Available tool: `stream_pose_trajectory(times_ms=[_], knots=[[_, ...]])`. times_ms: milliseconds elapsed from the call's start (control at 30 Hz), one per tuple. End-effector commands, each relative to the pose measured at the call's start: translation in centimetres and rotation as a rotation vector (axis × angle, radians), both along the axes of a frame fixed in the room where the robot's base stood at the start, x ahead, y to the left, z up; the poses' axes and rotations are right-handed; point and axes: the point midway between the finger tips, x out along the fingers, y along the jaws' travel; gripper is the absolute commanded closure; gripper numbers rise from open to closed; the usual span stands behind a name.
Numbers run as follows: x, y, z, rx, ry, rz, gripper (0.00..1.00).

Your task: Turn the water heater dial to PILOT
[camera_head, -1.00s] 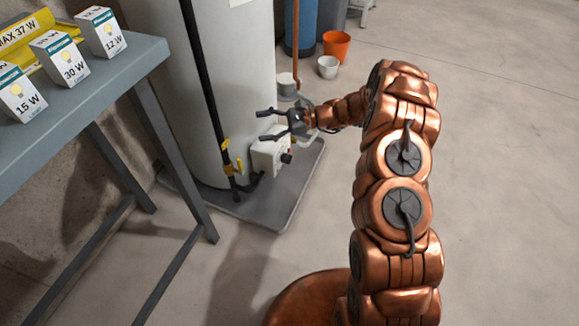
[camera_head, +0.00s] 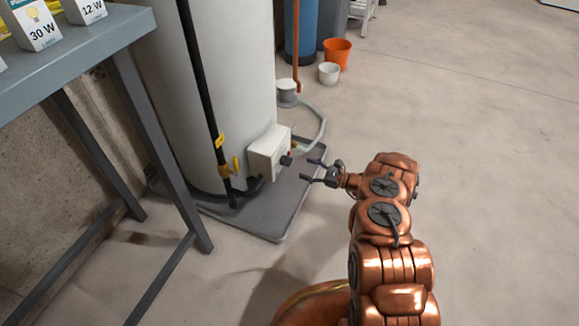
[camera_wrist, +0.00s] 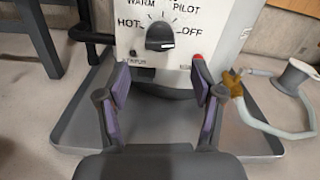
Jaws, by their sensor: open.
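The water heater (camera_head: 230,85) is a tall pale tank with a white control box (camera_head: 264,154) low on its front. Its dark dial (camera_wrist: 160,36) shows at the top of the wrist view, with WARM, PILOT, HOT and OFF printed around it. A small pale mark shows on the dial, but I cannot tell surely which word it points to. In the head view the dial (camera_head: 285,160) is small. My gripper (camera_head: 309,170) is open and empty, apart from the box and to its right. In the wrist view its fingers (camera_wrist: 160,78) stand apart below the dial.
A red button (camera_wrist: 198,57) sits below right of the dial. The heater stands in a grey drip tray (camera_head: 262,222). A pale hose (camera_head: 323,122) curves right of the box. A black pipe with yellow valve (camera_head: 221,143) is left.

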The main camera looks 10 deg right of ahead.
Motion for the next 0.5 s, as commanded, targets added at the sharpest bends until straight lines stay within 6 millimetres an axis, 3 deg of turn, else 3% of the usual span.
stream_pose_trajectory(times_ms=[500], knots=[[3.7,5.0,-0.1,0.0,-0.003,0.001,0.33]])
